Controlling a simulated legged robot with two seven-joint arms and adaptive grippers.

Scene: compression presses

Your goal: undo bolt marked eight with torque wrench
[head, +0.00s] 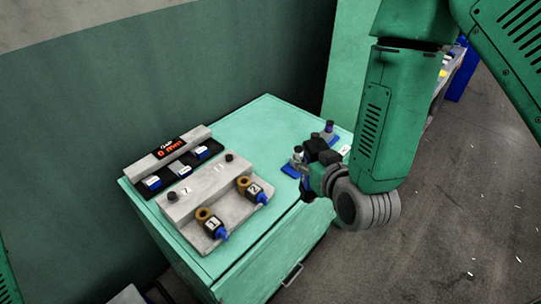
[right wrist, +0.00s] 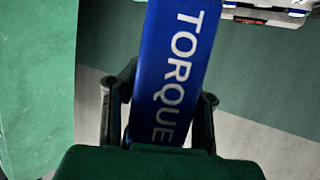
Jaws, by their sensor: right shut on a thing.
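The torque wrench (right wrist: 176,75) is a blue bar with white lettering "TORQUE" in the right wrist view. It stands between the two dark fingers of my right gripper (right wrist: 163,105), which is shut on it. In the head view my right gripper (head: 306,170) is at the right side of the green cabinet top, and mostly hides what it holds. A light grey block (head: 178,211) on the cabinet carries dark knobs or bolts with small marks, one reading 7. I cannot make out a bolt marked eight. My left gripper is not in view.
Two blue-and-black pieces marked 1 (head: 213,226) and 2 (head: 254,189) sit at the grey block's front. The green cabinet top (head: 262,125) is clear at the back. A wall rises behind.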

